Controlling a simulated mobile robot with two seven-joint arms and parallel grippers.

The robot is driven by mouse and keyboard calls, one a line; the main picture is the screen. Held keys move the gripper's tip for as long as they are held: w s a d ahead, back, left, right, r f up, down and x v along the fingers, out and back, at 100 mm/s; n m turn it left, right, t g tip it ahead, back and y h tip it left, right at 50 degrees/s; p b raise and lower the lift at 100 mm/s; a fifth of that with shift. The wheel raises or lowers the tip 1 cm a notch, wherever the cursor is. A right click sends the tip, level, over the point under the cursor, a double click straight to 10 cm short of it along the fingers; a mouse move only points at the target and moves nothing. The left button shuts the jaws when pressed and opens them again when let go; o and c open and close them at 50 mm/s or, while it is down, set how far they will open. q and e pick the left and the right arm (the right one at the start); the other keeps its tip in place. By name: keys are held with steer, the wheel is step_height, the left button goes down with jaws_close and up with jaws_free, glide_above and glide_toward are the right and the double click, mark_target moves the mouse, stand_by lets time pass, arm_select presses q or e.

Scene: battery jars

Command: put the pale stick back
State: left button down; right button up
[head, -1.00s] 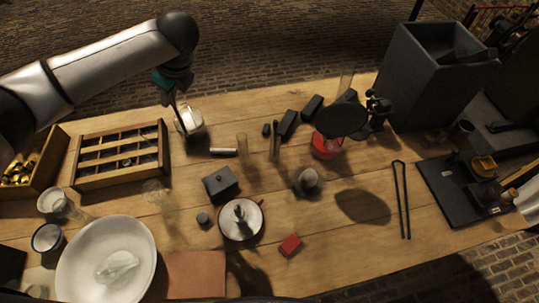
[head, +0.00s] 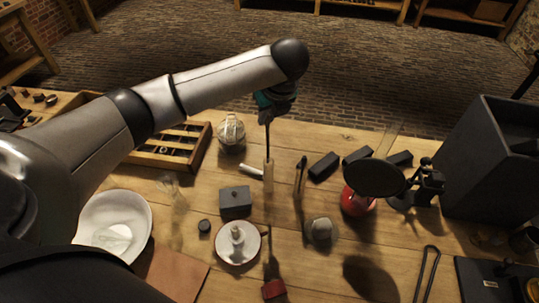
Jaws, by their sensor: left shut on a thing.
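My left gripper (head: 268,113) hangs over the back half of the table, shut on a thin dark rod (head: 267,138) that points straight down. The rod's lower end lines up with the top of an upright tan cylinder (head: 269,178); I cannot tell whether it touches or enters it. A short pale stick (head: 250,170) lies on the table just left of that cylinder. A round pale glass jar (head: 231,131) stands behind it to the left. My right gripper is not in view.
A dark lidded box (head: 235,202), a white dish (head: 237,245) and a grey lump (head: 321,231) stand in front. Black blocks (head: 324,167), a red pot (head: 355,202) and a dark disc on a stand (head: 375,178) are to the right.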

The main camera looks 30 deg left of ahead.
arm_select(q)
glide_above(268, 162)
step_height(268, 162, down, 7)
steer(key=shift+w+f+b, duration=0.25)
steer(key=shift+f+b, duration=0.15)
steer(key=shift+f, duration=0.3)
steer(key=shift+f+b, duration=0.3)
steer(key=shift+f, duration=1.55)
steer(key=shift+f, duration=0.15)
steer(key=c, duration=0.8)
jaws_free()
steer(key=shift+a, duration=0.1)
steer(key=shift+c, duration=0.2)
steer(key=shift+r, duration=0.6)
steer(key=p+v, duration=0.2)
steer(key=v, duration=0.9)
